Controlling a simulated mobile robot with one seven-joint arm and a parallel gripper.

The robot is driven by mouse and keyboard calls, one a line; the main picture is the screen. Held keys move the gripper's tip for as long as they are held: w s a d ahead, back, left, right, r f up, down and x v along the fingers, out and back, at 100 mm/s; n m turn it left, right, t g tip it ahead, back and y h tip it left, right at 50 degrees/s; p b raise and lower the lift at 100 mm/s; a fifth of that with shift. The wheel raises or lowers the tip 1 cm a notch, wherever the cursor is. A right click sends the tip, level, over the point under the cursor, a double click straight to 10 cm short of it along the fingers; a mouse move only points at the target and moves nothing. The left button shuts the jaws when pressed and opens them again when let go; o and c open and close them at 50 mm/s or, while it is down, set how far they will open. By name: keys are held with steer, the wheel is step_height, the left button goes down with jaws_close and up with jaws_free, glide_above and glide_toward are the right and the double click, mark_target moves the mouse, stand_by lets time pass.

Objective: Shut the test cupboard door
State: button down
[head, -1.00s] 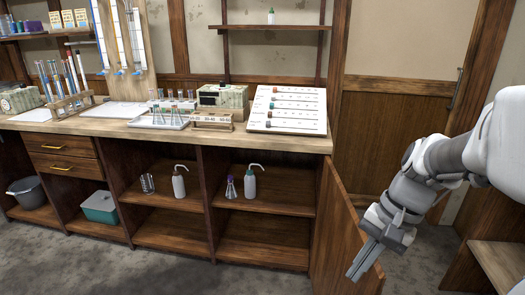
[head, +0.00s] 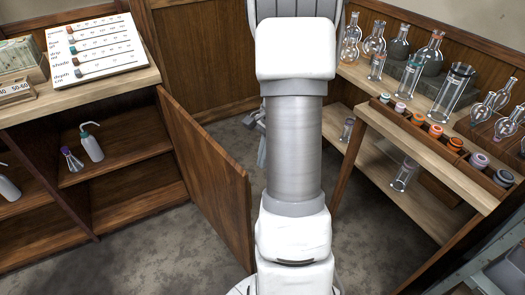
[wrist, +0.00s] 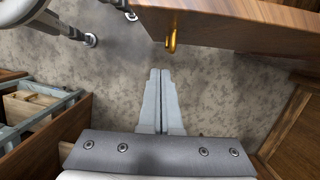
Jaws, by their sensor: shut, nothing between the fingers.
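The test cupboard door (head: 215,185) is a brown wooden panel. It stands wide open, swung out from the right end of the bench cupboard, whose shelves (head: 128,185) are exposed. In the wrist view the door (wrist: 235,28) crosses the top right, with a brass handle (wrist: 172,32) on it. My gripper (wrist: 160,75) is shut and empty, its fingers pointing toward the floor area just below the handle in that view. No contact with the door shows. In the head view my arm stands right of the door and mostly hides the gripper.
A wash bottle (head: 91,145) and a purple-capped flask (head: 71,160) stand inside the cupboard. A wooden shelf unit with glassware and a rack of jars (head: 435,132) is close on the right. Grey floor (head: 150,240) is clear in front of the cupboard.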

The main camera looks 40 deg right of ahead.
mark_target(247, 177)
steer(key=a+f+b, duration=0.2)
steer(key=a+f, duration=0.1)
steer(key=a, duration=0.2)
steer(key=shift+w+f, duration=0.15)
steer(key=shift+f, duration=0.25)
steer(key=shift+a, duration=0.2)
